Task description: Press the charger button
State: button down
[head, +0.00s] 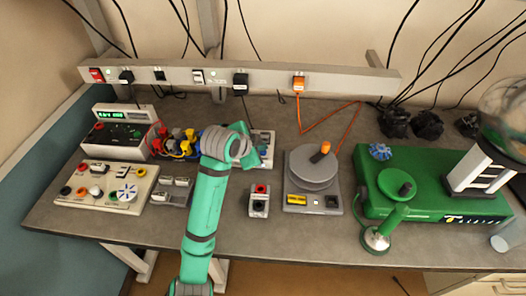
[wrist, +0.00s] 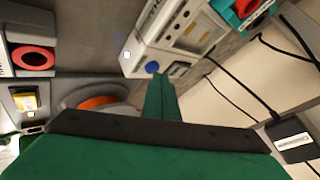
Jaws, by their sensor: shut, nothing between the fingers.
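A pale device (wrist: 185,25) with a blue button (wrist: 152,68) is at the upper middle of the wrist view. It looks like the pale unit (head: 268,137) partly hidden behind my arm in the head view.
A small box with a red button (head: 260,189) stands in front of the pale unit. A grey turntable-like device (head: 313,172) is to its right, beside a green machine (head: 430,185). Panels with knobs (head: 105,187) are at left. A power strip (head: 220,76) runs behind; cables hang above.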

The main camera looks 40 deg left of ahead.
jog(key=shift+r, duration=0.5)
jog(key=shift+r, duration=0.1)
notch_tip(320, 180, up, 5)
jog(key=shift+f, duration=0.1)
dwell(0.5)
dwell(0.3)
